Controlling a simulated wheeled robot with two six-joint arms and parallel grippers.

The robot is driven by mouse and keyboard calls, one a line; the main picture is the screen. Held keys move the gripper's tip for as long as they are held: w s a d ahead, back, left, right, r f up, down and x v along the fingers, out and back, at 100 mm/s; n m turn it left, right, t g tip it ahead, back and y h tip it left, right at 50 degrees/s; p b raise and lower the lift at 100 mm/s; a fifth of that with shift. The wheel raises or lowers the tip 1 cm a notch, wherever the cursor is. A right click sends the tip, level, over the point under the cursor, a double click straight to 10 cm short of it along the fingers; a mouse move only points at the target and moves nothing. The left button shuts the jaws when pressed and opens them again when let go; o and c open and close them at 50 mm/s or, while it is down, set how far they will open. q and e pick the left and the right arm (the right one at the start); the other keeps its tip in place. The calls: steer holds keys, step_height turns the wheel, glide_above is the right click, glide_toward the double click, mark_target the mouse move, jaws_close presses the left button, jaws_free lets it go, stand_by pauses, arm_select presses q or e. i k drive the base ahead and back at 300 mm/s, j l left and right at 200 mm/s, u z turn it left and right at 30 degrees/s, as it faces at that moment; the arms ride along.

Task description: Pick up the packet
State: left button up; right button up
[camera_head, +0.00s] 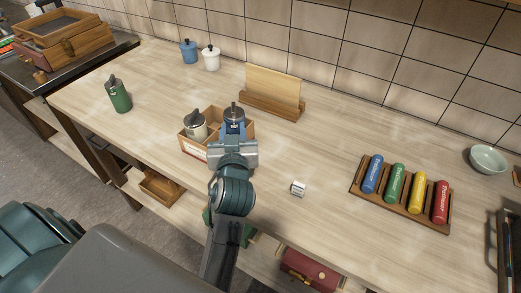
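A white jar (195,125) stands in the wooden box. A green jar (119,96) stands at left. A rack (402,208) holds several coloured cylinders at right. A board in a wooden stand (271,104) is behind. The table between box and rack is mostly clear.

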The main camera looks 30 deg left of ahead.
mark_target(298, 190)
steer(key=k+l, duration=0.1)
steer(key=l, duration=0.3)
steer(key=k+l, duration=0.15)
steer(key=l, duration=0.3)
steer(key=k+l, duration=0.1)
steer(key=l, duration=0.3)
